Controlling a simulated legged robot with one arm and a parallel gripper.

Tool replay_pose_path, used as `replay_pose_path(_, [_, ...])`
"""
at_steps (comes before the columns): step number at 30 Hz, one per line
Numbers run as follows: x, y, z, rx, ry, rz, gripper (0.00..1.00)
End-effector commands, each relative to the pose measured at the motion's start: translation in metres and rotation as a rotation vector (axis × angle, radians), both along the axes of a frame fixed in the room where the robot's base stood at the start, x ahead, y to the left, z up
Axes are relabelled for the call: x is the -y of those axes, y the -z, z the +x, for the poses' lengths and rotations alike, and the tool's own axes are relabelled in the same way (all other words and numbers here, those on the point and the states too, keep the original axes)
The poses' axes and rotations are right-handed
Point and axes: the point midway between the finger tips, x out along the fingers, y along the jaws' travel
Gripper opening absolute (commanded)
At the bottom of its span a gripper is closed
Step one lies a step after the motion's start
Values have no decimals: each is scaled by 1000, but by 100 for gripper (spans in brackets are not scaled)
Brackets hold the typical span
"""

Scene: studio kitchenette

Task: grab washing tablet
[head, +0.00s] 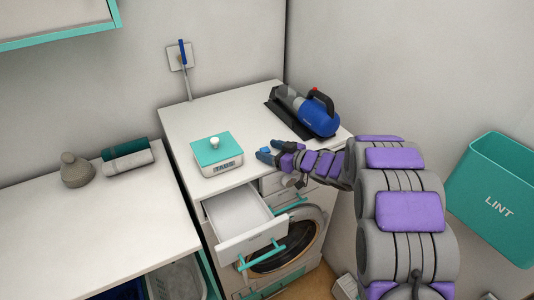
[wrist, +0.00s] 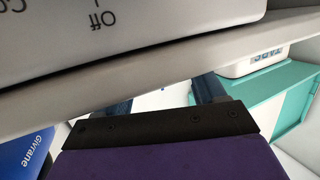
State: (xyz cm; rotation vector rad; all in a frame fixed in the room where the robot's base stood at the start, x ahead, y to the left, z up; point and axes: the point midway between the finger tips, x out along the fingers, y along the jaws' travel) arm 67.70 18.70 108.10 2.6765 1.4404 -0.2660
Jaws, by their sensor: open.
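No loose washing tablet shows in either view. A small white box (head: 221,168) with a teal lid (head: 212,149) and pale knob stands on the white counter; its label seems to read "TABS". The lid is on, so the inside is hidden. In the wrist view the box's white side (wrist: 255,62) shows at the upper right, upside down. My gripper (head: 266,152) is right of the box, near the counter's front edge, apart from it. Its blue fingers (wrist: 160,95) are spread and nothing shows between them; a pale edge hides part of them.
An open, empty-looking drawer (head: 234,209) juts out below the counter, above a round-doored washing machine (head: 290,256). A blue handheld vacuum (head: 312,115) lies behind my gripper. A teal LINT bin (head: 495,200) hangs right. A panel marked "Off" (wrist: 60,45) fills the wrist view's upper left.

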Motion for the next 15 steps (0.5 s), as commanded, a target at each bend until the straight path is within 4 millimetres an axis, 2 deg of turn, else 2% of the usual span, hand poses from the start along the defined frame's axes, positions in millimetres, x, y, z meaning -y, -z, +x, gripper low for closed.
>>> replay_pose_path(4, [-1, 0, 0, -1, 0, -1, 67])
replay_pose_path(15, [2, 0, 0, -1, 1, 0, 32])
